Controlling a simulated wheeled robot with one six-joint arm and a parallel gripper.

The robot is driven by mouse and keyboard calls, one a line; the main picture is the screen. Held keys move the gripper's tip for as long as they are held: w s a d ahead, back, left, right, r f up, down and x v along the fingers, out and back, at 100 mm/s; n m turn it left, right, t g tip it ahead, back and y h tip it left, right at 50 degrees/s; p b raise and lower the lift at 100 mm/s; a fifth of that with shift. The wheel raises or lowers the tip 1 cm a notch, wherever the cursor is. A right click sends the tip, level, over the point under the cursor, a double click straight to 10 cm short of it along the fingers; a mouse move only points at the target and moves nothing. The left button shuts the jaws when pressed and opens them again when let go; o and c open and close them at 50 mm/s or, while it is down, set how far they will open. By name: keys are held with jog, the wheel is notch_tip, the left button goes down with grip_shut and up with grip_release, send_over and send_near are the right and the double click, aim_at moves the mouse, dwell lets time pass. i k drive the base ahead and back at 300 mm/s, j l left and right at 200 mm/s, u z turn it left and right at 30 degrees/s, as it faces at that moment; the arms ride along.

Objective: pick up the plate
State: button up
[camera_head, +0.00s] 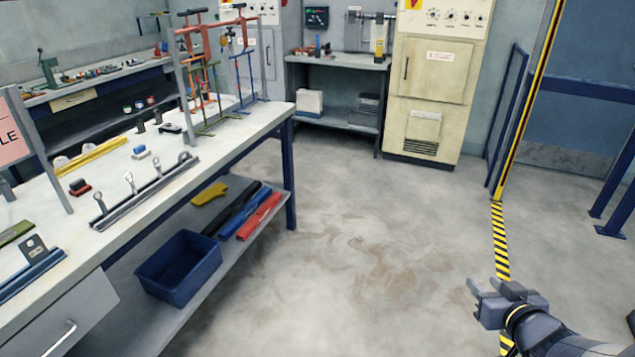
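My gripper (474,298) is at the lower right, held out over the bare floor, far from the workbench. Its fingers point left and look apart, with nothing between them. I cannot pick out the plate for certain. A small dark flat piece with a hole (35,247) stands near the left front of the workbench (140,220), by a dark blue bar. Metal racks (205,95) stand at the bench's far end, and small items on them are too small to tell.
A blue bin (180,265) and coloured bars (258,215) lie on the bench's lower shelf. A rail with several upright metal pieces (145,192) lies on top. A cream cabinet (430,85) stands at the back. The middle floor is clear. A blue frame (610,185) stands right.

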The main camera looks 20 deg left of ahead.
aim_at(34, 253)
jog(key=j+u, duration=0.2)
jog(key=u, duration=0.25)
jog(key=i+j+u, duration=0.1)
jog(key=u, duration=0.35)
jog(key=i+j+u, duration=0.1)
jog(key=j+u, duration=0.2)
jog(key=u, duration=0.15)
jog(key=i+j+u, duration=0.1)
jog(key=u, duration=0.35)
jog(key=i+j+u, duration=0.2)
jog(key=i, duration=0.25)
jog(key=i+j+u, duration=0.2)
jog(key=i+j, duration=0.15)
jog(key=i, duration=0.15)
